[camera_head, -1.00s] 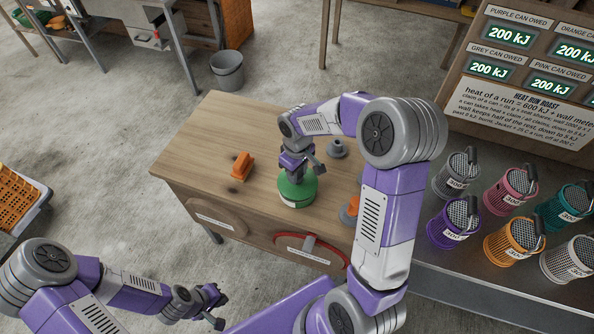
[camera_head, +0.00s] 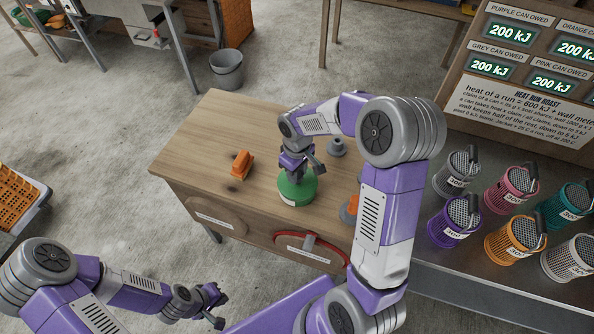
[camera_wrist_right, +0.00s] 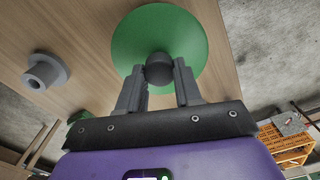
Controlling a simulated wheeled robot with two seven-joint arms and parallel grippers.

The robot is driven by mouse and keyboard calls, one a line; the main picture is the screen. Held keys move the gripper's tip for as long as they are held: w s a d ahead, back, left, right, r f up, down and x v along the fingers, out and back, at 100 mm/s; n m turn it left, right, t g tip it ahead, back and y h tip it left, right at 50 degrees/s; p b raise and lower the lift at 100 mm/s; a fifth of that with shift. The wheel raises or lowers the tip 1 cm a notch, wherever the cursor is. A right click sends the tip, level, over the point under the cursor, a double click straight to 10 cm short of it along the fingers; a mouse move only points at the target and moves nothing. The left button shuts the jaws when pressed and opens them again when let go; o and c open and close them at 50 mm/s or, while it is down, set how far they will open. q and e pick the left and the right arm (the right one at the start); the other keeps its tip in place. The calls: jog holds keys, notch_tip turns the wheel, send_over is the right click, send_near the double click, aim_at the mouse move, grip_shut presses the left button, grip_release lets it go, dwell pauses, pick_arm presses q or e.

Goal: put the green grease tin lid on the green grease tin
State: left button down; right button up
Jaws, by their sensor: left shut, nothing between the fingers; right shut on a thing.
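The green grease tin lid (camera_wrist_right: 160,35) is a green disc with a dark round knob in the right wrist view. My right gripper (camera_wrist_right: 159,72) is shut on that knob, one finger on each side. In the head view my right gripper (camera_head: 296,164) points down over the green grease tin (camera_head: 296,199), which stands on the wooden table. Lid and tin look like one green shape there, so I cannot tell whether the lid is seated or just above. My left gripper (camera_head: 218,306) is shut and empty at the lower left, away from the table.
On the table (camera_head: 205,140) stand an orange object (camera_head: 241,165) to the left and a grey flanged piece (camera_head: 337,148) behind my right gripper. Another orange and grey piece (camera_head: 349,208) is partly behind my right arm. Several mesh cans (camera_head: 454,222) stand at the right.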

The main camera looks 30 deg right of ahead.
jog(key=shift+f, duration=0.2)
dwell(0.4)
jog(key=o, duration=1.1)
jog(key=shift+o, duration=0.2)
jog(key=shift+r, duration=0.1)
notch_tip(320, 180, up, 7)
jog(key=shift+r+p, duration=0.2)
jog(key=shift+p, duration=0.65)
